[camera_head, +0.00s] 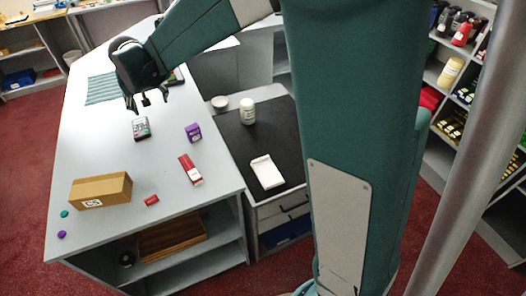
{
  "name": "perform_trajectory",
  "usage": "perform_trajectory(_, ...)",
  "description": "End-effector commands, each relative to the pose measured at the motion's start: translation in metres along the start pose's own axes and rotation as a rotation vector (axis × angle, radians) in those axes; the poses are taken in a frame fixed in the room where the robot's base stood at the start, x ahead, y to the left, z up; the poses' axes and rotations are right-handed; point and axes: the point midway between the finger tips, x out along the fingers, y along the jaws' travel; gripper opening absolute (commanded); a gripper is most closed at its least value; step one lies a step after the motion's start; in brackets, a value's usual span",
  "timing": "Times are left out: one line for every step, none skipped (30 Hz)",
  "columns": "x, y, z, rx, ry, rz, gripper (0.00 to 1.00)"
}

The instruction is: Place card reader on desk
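A small dark device with a pale, marked face, which looks like the card reader (141,127), lies on the white counter (110,150). My gripper (148,102) hangs just above and behind it, pointing down, with its fingers spread and nothing between them. Gripper and device look apart. A lower desk with a black top (230,135) and drawers stands to the right of the counter. I cannot tell which of the two surfaces the task calls the desk.
On the counter are a cardboard box (100,190), a purple box (193,132), a red-and-white item (190,169), a small red block (152,200) and a striped cloth (102,89). The black top holds a white tray (266,173), a jar (248,112) and a bowl (220,103).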

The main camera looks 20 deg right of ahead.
Motion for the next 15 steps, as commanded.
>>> perform_trajectory(-0.011, 0.011, 0.004, 0.001, 0.001, 0.0, 0.59)
perform_trajectory(-0.017, 0.016, 0.006, 0.002, 0.002, 0.0, 0.59)
perform_trajectory(-0.024, 0.023, 0.01, 0.002, 0.003, 0.0, 0.59)
perform_trajectory(-0.03, 0.028, 0.012, 0.002, 0.004, -0.001, 0.59)
perform_trajectory(-0.036, 0.033, 0.015, 0.002, 0.005, -0.002, 0.59)
perform_trajectory(-0.043, 0.04, 0.018, 0.001, 0.006, -0.002, 0.59)
perform_trajectory(-0.049, 0.045, 0.021, 0.001, 0.007, -0.003, 0.59)
perform_trajectory(-0.055, 0.05, 0.024, 0.002, 0.007, -0.003, 0.59)
perform_trajectory(-0.062, 0.057, 0.028, 0.002, 0.008, -0.003, 0.59)
perform_trajectory(-0.067, 0.062, 0.032, 0.002, 0.009, -0.003, 0.59)
perform_trajectory(-0.072, 0.066, 0.035, 0.001, 0.01, -0.003, 0.59)
perform_trajectory(-0.079, 0.073, 0.039, 0.001, 0.011, -0.003, 0.59)
perform_trajectory(-0.084, 0.078, 0.042, 0.001, 0.012, -0.003, 0.59)
perform_trajectory(-0.09, 0.083, 0.046, 0.002, 0.013, -0.003, 0.59)
perform_trajectory(-0.096, 0.089, 0.051, 0.002, 0.014, -0.004, 0.59)
